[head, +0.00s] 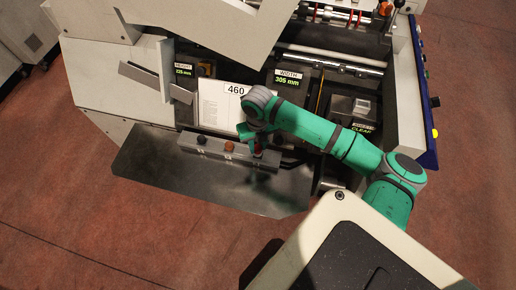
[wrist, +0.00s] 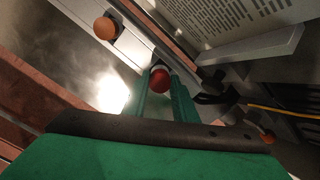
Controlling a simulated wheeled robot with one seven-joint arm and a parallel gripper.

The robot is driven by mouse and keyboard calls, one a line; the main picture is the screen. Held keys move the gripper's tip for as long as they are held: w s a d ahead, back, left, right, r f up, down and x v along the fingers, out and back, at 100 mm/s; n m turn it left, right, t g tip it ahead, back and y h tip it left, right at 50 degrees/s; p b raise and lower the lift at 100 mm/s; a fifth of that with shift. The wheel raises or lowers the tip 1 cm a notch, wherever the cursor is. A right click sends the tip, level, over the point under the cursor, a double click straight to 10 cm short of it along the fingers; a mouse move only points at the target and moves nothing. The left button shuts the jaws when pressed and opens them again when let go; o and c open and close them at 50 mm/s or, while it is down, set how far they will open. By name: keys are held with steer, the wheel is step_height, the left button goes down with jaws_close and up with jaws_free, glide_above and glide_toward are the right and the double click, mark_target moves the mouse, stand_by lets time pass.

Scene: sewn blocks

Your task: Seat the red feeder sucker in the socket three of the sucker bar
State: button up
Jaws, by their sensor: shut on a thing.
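The grey sucker bar (head: 215,152) lies along the back of a metal plate. A dark sucker (head: 201,140) and an orange sucker (head: 229,146) stand on it; the orange one also shows in the wrist view (wrist: 104,28). My gripper (wrist: 160,76) is shut on the red feeder sucker (wrist: 160,80), whose round top shows between the green fingers. In the head view the red sucker (head: 257,152) is at the bar's right end, partly covered by my gripper. Its underside and socket three are hidden, so I cannot tell whether it is in the socket or above it.
A white sheet marked 460 (head: 222,105) stands just behind the bar. Machine housings with displays (head: 287,82) are behind and to the right. The metal plate (head: 190,178) in front of the bar is clear. Dark cables (wrist: 215,98) run right of my fingers.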

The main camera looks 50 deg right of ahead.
mark_target(258, 147)
steer(key=shift+f, duration=1.45)
steer(key=shift+f, duration=0.15)
steer(key=o, duration=1)
steer(key=shift+o, duration=0.2)
step_height(258, 147, up, 12)
steer(key=shift+r, duration=0.2)
steer(key=shift+s, duration=0.1)
